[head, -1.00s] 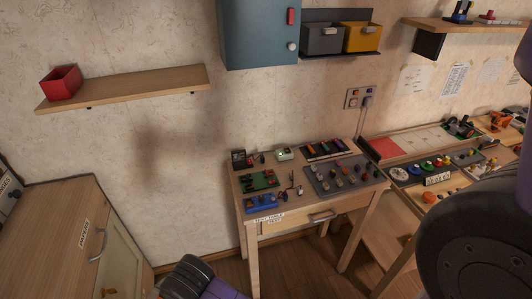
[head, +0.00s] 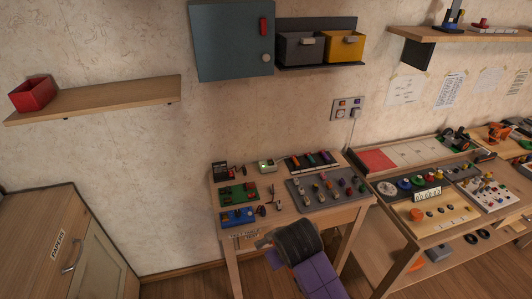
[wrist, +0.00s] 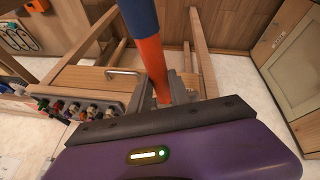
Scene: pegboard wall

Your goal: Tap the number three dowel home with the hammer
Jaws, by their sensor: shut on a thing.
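My gripper (wrist: 170,90) is shut on an orange and blue handle (wrist: 150,62), which looks like the hammer's. The handle runs up out of the top of the wrist view, and I cannot see a hammer head. In the head view my arm covers the front of the small table, and the jaws are hidden. A light wooden board (head: 455,219) with several orange and dark pegs lies on the long bench at right. I cannot tell whether these are the dowels, and no number three is readable.
The small table (head: 283,218) holds a grey board (head: 345,202) with several coloured knobs; its drawer handle (wrist: 125,73) shows in the wrist view. The long bench (head: 390,212) at right is crowded. A cabinet (head: 75,250) stands at left. Open floor lies between cabinet and table.

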